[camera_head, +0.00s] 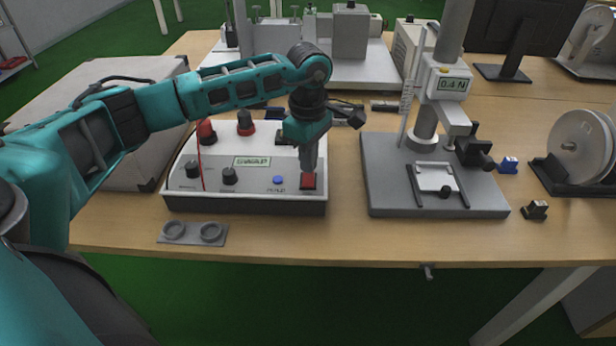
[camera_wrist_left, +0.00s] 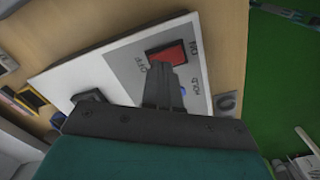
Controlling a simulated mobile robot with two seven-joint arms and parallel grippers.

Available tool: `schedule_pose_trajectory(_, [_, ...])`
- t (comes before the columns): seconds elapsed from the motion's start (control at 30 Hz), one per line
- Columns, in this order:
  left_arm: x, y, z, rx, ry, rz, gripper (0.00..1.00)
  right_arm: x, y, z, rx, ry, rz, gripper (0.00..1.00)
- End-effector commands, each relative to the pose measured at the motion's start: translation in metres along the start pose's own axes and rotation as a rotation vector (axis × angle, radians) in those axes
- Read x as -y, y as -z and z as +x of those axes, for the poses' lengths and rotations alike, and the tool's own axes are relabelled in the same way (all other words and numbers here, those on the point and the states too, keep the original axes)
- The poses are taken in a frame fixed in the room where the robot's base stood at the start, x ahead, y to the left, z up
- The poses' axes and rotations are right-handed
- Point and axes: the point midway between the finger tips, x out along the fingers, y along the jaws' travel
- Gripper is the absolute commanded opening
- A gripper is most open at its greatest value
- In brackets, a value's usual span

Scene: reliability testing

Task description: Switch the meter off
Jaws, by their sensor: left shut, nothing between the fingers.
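The meter (camera_head: 240,204) is a white and grey box with a green display (camera_head: 252,161), dark knobs and a blue button (camera_head: 278,180). Its red switch (camera_head: 308,181) is at the front right of the panel. My left gripper (camera_head: 308,168) points down over the red switch, shut and empty. In the left wrist view the red switch (camera_wrist_left: 167,53) shows just past the fingertips (camera_wrist_left: 160,72), with printed labels beside it. I cannot tell whether the fingertips touch the switch or which way it is set. My right gripper is not in view.
A force test stand (camera_head: 435,190) with a small display stands right of the meter. A grey plate with two rings (camera_head: 193,233) lies in front of it. A grey case (camera_head: 110,120) is at the left. Reels (camera_head: 582,145) stand at the far right. The front table strip is mostly clear.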

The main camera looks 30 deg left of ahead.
Motion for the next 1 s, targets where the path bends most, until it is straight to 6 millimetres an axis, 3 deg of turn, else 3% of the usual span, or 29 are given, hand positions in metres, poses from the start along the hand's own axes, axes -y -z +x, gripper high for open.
schedule_pose_trajectory(1.0, [0.0, 0.0, 0.016, 0.0, 0.001, 0.0, 0.0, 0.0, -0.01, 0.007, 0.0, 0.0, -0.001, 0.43])
